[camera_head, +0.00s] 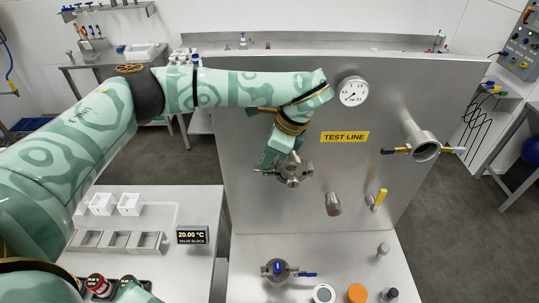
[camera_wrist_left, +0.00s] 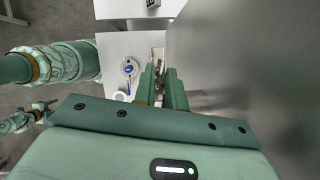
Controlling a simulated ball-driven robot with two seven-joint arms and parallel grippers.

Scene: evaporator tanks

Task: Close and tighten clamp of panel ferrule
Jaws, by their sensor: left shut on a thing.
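In the head view a steel clamp (camera_head: 293,173) with side handles sits at the panel face, below and left of the TEST LINE label. My left gripper (camera_head: 279,156) reaches down to it from above and is shut on part of it. Its fingers hide the upper part of the clamp, so how far the clamp is closed cannot be told. In the left wrist view the two fingers (camera_wrist_left: 163,88) point at the clamp beside the panel, and little of it shows. A small green part with a brass band (camera_wrist_left: 22,120) at the left edge may be my right gripper; its jaws are unclear.
The steel panel (camera_head: 250,135) carries a gauge (camera_head: 353,91), a wide pipe end (camera_head: 425,146) with projecting handles, a short stub (camera_head: 333,203) and a yellow lever (camera_head: 380,199). A blue-handled valve (camera_head: 277,270) and an orange cap (camera_head: 357,293) stand on the bench below.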

